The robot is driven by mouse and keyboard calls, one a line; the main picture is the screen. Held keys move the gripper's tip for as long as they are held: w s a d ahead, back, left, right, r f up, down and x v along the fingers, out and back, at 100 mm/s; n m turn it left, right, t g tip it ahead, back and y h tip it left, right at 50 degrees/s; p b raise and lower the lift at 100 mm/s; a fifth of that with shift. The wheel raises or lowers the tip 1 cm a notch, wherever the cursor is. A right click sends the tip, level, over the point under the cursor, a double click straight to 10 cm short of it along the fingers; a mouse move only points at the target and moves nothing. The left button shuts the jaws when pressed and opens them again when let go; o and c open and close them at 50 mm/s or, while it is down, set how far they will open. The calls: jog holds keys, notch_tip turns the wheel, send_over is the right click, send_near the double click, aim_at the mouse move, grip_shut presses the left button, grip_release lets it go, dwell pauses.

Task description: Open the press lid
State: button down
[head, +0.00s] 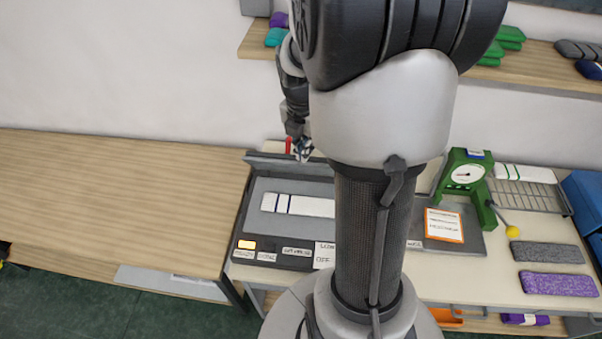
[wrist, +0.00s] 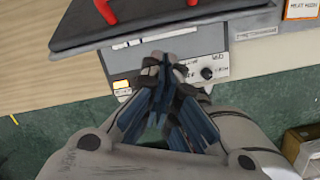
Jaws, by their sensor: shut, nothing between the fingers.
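The press (head: 250,200) stands at the left end of the light bench. Its grey lid (head: 290,163) is raised along the back edge and seen nearly edge-on, leaving the bed open to view. A white knitted piece with dark stripes (head: 297,205) lies on the bed. The lid's red handle (head: 288,145) shows beside my gripper (head: 303,150), which is shut and empty behind the lid. The wrist view shows the lid (wrist: 165,27) and red handle (wrist: 110,12) beyond my closed fingers (wrist: 160,70). I cannot tell whether the fingers touch the lid.
My arm hides the press's right side. A green gauge device (head: 467,172), a wire rack (head: 530,197) and folded knit pieces (head: 550,253) lie to the right. A bare wooden table (head: 110,200) is at left. A shelf (head: 540,68) hangs on the wall behind.

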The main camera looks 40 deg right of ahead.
jog(key=s+a+f+n, duration=0.2)
jog(key=s+a+n, duration=0.1)
jog(key=a+n, duration=0.15)
notch_tip(320, 180, down, 10)
jog(key=w+d+b, duration=0.1)
jog(key=d+b, duration=0.1)
jog(key=b, duration=0.1)
jog(key=shift+n+t, duration=0.25)
jog(key=shift+t, duration=0.15)
jog(key=w+d+r, duration=0.2)
jog(key=d, duration=0.1)
jog(key=shift+w, duration=0.3)
jog(key=shift+a+r+h, duration=0.1)
jog(key=shift+h, duration=0.2)
